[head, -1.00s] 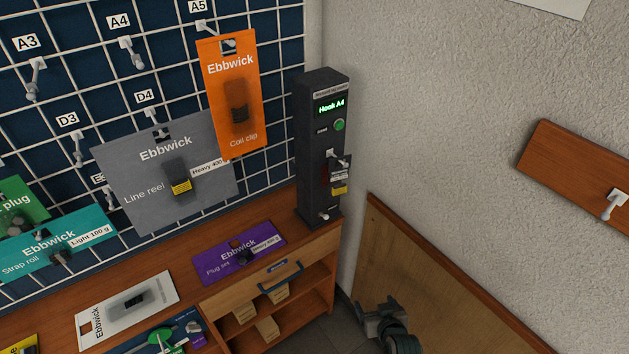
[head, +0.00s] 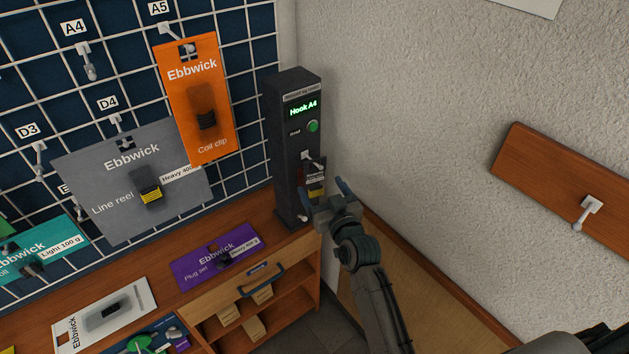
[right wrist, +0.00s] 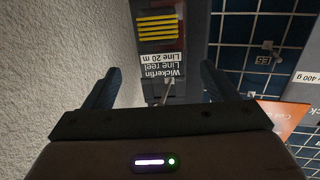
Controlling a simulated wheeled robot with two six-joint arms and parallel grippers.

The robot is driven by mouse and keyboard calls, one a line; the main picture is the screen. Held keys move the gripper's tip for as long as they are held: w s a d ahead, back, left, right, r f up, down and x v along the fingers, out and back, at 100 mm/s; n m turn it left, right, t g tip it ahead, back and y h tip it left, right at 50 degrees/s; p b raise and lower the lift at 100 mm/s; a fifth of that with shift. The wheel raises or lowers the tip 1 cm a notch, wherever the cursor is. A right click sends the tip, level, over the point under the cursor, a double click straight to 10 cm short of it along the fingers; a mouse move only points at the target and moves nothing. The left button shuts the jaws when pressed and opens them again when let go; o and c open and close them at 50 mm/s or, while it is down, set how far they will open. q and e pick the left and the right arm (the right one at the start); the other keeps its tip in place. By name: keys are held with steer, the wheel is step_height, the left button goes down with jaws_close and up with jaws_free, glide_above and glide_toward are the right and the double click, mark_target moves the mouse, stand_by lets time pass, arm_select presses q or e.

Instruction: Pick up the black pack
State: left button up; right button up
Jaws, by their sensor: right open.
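The black pack (head: 316,175), a small dark card with a yellow-striped reel, hangs on a hook on the front of the dark upright testing unit (head: 284,150). In the right wrist view the pack (right wrist: 160,58) appears upside down, with the text "Wickerlin Line reel Line 20 m". My right gripper (head: 324,194) is open and empty just in front of and below the pack. In the right wrist view its fingers (right wrist: 158,85) stand wide to either side, with the pack's lettered end beyond the gap. No contact shows. My left gripper is not in view.
The unit's screen (head: 303,108) reads "Hook A4". A grid wall at left holds an orange pack (head: 193,140) and a grey pack (head: 110,200). A purple pack (head: 195,270) lies on the wooden counter. A rough wall (head: 420,110) stands at right.

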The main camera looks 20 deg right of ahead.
mark_target(317, 181)
steer(key=w, duration=0.1)
steer(key=w+p, duration=0.1)
steer(key=w, duration=0.1)
steer(key=w+p, duration=0.1)
steer(key=shift+w+a+r, duration=0.15)
steer(key=shift+a, duration=0.15)
steer(key=shift+w, duration=0.35)
steer(key=shift+s, duration=0.1)
steer(key=shift+c, duration=0.2)
steer(key=c, duration=1.1)
